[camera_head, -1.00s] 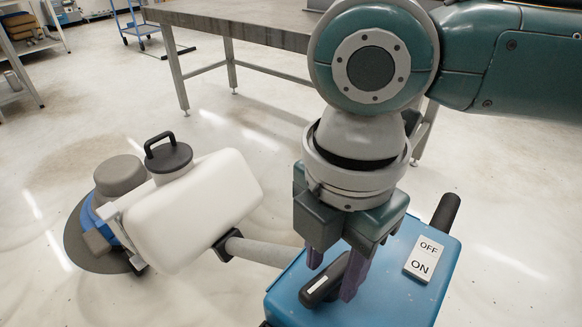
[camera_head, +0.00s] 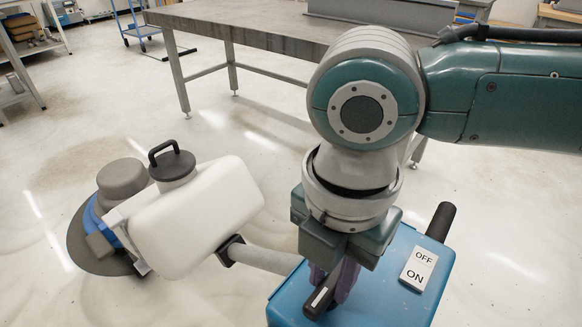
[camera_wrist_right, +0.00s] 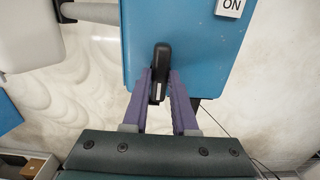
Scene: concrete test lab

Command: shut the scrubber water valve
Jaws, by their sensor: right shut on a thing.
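The scrubber's blue control box (camera_head: 388,277) stands at the lower right of the head view, with an OFF/ON label (camera_head: 418,268) on its top. A black valve lever (camera_head: 322,298) with a small white mark sits on the box's top near its left side. My right gripper (camera_head: 333,283) reaches down from above with its purple fingers shut on this lever. In the right wrist view the lever (camera_wrist_right: 161,72) lies between the two fingertips, over the blue box. The lever's pivot is not clear to see. My left gripper is in neither view.
The scrubber's white tank (camera_head: 190,220) and its round blue and grey head (camera_head: 110,215) stand on the floor to the left. A grey tube (camera_head: 262,259) joins tank and box. A black handle grip (camera_head: 441,221) sticks out behind the box. A metal table (camera_head: 250,25) stands behind.

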